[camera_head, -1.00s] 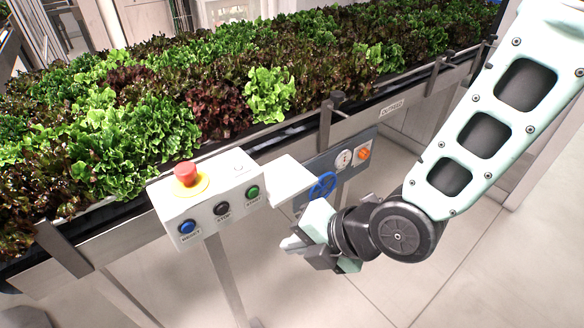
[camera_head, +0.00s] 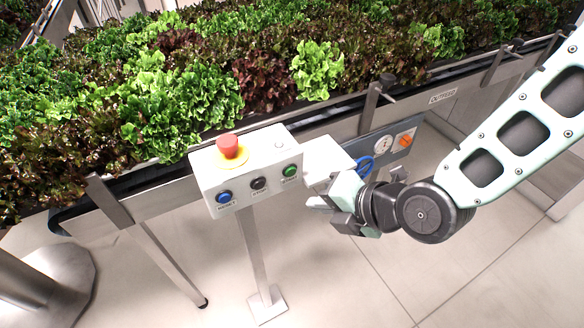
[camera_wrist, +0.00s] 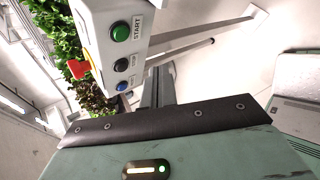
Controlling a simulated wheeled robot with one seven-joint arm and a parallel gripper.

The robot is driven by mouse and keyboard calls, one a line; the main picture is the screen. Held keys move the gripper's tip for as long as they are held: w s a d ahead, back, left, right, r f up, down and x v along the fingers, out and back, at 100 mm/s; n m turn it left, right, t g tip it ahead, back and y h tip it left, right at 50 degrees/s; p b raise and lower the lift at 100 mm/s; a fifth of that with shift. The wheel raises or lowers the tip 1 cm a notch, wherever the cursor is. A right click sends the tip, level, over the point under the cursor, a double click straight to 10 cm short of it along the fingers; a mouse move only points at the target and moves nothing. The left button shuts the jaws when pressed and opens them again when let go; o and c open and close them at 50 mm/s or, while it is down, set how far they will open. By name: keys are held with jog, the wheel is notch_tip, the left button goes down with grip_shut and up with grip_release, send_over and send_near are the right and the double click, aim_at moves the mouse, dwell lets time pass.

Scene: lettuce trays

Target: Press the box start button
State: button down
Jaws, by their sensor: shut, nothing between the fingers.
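The white control box (camera_head: 240,185) stands on a post in front of the lettuce trough. A green START button (camera_head: 290,171) is at the right of its front face, a dark STOP button (camera_head: 259,184) in the middle and a blue RESET button (camera_head: 224,197) at the left. A red emergency knob (camera_head: 228,146) sits on top. In the wrist view, the green START button (camera_wrist: 120,31) is at the top and the red knob (camera_wrist: 79,68) at the left. My gripper (camera_head: 318,203) is shut and empty, to the right of and slightly below the box front, apart from the START button.
The lettuce trough (camera_head: 150,205) runs behind the box. A grey panel with a gauge (camera_head: 383,145), an orange switch (camera_head: 405,140) and a blue handle (camera_head: 365,166) is behind my gripper. Trough legs and the box post (camera_head: 255,250) stand on the open tiled floor.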

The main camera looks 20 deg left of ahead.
aim_at(291, 172)
jog(key=shift+w+a, duration=0.9)
jog(key=shift+a, duration=0.2)
jog(key=shift+w+a, duration=0.9)
jog(key=shift+a, duration=0.2)
jog(key=shift+w+a, duration=0.1)
dwell(0.4)
jog(key=shift+w+a+b, duration=0.2)
jog(key=shift+b, duration=0.15)
